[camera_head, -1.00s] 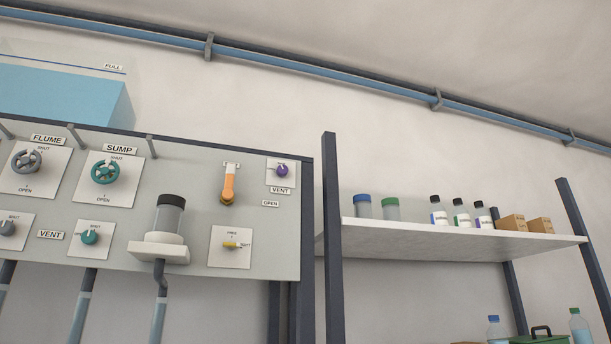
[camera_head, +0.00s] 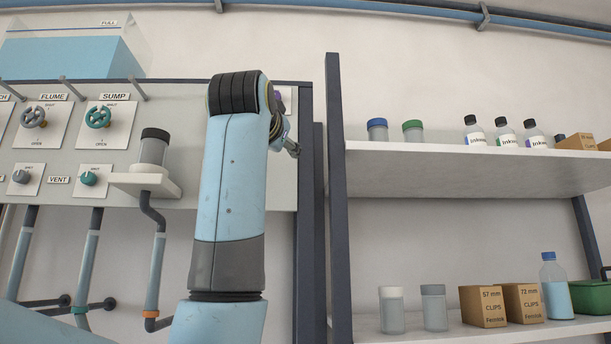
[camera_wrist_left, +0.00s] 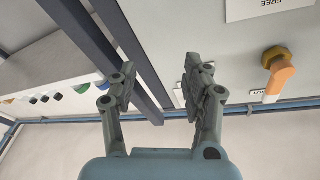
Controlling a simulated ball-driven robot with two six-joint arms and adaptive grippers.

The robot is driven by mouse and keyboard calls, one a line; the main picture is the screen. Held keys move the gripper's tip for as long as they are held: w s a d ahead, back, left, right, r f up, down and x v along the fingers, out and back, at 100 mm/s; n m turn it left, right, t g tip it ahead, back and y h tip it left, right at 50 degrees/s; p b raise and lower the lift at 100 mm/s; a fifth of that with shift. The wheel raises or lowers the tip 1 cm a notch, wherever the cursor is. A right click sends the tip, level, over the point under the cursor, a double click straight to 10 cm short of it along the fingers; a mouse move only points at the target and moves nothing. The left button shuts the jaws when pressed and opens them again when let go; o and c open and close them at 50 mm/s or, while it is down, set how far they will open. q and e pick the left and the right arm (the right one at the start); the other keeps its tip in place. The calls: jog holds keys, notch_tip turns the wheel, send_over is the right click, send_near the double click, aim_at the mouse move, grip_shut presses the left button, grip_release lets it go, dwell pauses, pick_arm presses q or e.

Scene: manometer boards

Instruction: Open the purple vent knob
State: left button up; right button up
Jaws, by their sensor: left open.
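The purple vent knob is almost wholly hidden in the head view behind my left arm. Only a sliver of its white plate (camera_head: 289,97) shows at the board's upper right corner. In the wrist view a pale plate edge (camera_wrist_left: 179,98) shows beside a finger, and the knob itself cannot be made out. My left gripper (camera_wrist_left: 160,78) is open and empty, its fingers pointing towards the board's edge. In the head view it is mostly hidden behind the arm, close to the board's right edge. My right gripper is not in view.
The orange lever (camera_wrist_left: 280,78) is right of the fingers in the wrist view. The dark frame post (camera_head: 305,170) stands beside the board. A shelf (camera_head: 440,165) with bottles and jars is to the right. The glass cup (camera_head: 153,150) stands left of my arm.

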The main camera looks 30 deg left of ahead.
pick_arm(q)
jog(key=n+t+y, duration=0.1)
jog(key=t+y, duration=0.1)
send_near(275, 95)
jog(key=s+d, duration=0.1)
jog(key=s, duration=0.1)
jog(key=p+x, duration=0.4)
jog(key=x, duration=0.5)
jog(key=shift+w+a+f+p, duration=0.1)
jog(key=shift+w+p, duration=0.05)
jog(key=shift+p, duration=0.25)
jog(key=shift+w+a, duration=0.3)
jog(key=shift+w, duration=0.35)
jog(key=c, duration=0.8)
jog(key=shift+c, duration=1)
grip_shut()
